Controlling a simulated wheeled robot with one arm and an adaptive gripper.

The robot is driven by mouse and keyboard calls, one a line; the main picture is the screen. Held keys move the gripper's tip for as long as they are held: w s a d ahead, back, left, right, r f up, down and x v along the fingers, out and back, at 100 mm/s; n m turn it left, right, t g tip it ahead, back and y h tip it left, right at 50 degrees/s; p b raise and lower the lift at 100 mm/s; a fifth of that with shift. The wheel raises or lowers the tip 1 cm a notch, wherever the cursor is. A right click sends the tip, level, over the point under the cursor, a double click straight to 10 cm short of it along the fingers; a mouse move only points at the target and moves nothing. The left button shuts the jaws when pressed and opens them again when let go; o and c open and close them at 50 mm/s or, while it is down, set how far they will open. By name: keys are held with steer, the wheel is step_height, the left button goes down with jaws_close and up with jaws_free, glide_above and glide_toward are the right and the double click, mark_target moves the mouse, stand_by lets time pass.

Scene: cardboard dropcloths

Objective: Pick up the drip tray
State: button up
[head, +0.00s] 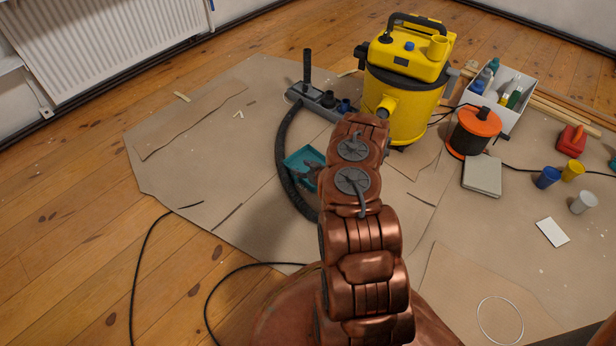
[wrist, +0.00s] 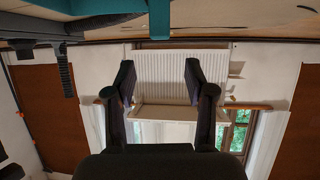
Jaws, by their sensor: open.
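The drip tray looks to be the shallow teal tray (head: 294,158) on the cardboard, left of my arm in the head view. Dark parts of my gripper (head: 309,172) overlap it there and hide some of it. In the wrist view, teal edges, which I take to be the tray (wrist: 105,24), cross the top left of the picture. My gripper (wrist: 158,75) shows there with its two dark fingers apart and nothing between them. I cannot tell whether the gripper touches the tray.
A black vacuum hose (head: 283,150) curves close around the tray's left side. A yellow vacuum (head: 402,90) stands behind my arm. An orange-topped reel (head: 472,130), a grey box (head: 482,175) and several cups lie right. The cardboard (head: 185,165) at left is mostly clear.

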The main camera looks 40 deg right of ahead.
steer(key=shift+t, duration=0.3)
steer(key=f, duration=0.1)
steer(key=s+f+b, duration=0.1)
steer(key=s+f, duration=0.1)
steer(key=f, duration=0.1)
steer(key=shift+f, duration=0.1)
steer(key=b+x, duration=0.4)
steer(key=x, duration=0.3)
steer(key=shift+w+b, duration=0.1)
steer(key=shift+b, duration=0.25)
steer(key=shift+w, duration=0.25)
steer(key=shift+c, duration=0.4)
jaws_close()
